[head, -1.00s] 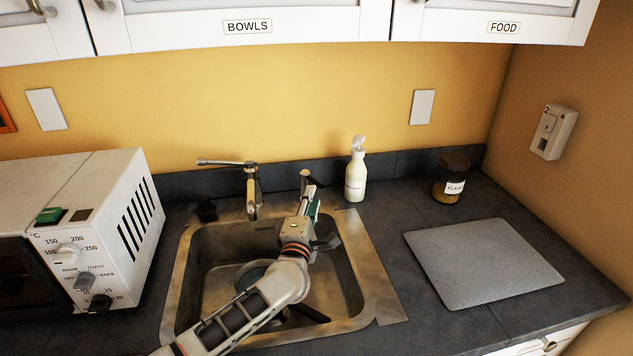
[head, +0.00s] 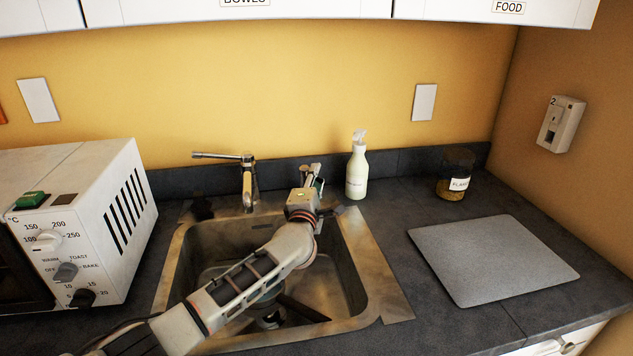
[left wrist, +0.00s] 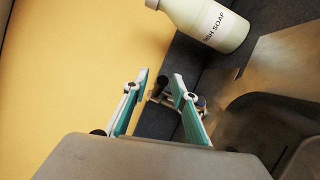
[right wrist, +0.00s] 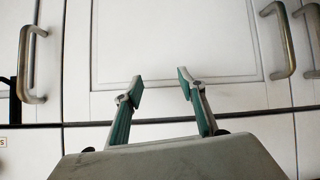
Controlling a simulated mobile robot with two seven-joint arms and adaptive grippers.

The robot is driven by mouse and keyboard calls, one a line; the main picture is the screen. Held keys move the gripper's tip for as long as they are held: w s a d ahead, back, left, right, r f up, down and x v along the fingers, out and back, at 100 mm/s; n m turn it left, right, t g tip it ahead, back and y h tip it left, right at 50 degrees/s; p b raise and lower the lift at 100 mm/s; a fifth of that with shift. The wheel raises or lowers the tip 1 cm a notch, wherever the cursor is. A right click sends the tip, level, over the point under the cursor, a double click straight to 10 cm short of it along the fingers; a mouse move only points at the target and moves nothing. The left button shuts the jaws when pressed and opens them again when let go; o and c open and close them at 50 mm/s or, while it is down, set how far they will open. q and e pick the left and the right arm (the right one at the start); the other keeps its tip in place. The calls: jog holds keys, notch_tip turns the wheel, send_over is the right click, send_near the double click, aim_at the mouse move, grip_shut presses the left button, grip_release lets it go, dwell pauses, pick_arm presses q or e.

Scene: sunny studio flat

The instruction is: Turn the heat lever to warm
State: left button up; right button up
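A small lever with a dark rounded end (left wrist: 159,84) stands at the back of the sink, to the right of the faucet (head: 248,180). My left gripper (head: 312,172) is at this spot; its fingers (left wrist: 160,76) are open, one on each side of the lever in the left wrist view. I cannot tell whether either touches it. The head view largely hides the lever behind the gripper, and its setting is unclear. My right gripper (right wrist: 160,77) is open and empty in front of white cabinet fronts.
A soap bottle (head: 357,175) stands close to the right of my left gripper. The sink (head: 388,290) lies under my left arm. A toaster oven (head: 125,255) with a WARM/TOAST/BAKE knob (head: 66,272) is at left. A grey board (head: 490,260) and jar (head: 453,178) are at right.

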pick_arm(q)
grip_shut()
jog(key=shift+s+a+r+m+g+h+p, duration=0.1)
jog(key=shift+a+m+g+h+p, duration=0.15)
jog(key=shift+h+p, duration=0.3)
jog(key=shift+s+a+r+m+g+h+p, duration=0.1)
jog(key=shift+a+m+h+p, duration=0.05)
jog(key=shift+m+h+p, duration=0.3)
jog(key=shift+a+h, duration=0.1)
jog(key=shift+h, duration=0.4)
jog(key=shift+s+a+f+m+g+h, duration=0.1)
jog(key=shift+m+g+h, duration=0.15)
jog(key=shift+m+h, duration=0.15)
jog(key=shift+s+a+f+m+g+h, duration=0.1)
jog(key=shift+m+g+h, duration=0.15)
jog(key=shift+h, duration=0.25)
grip_release()
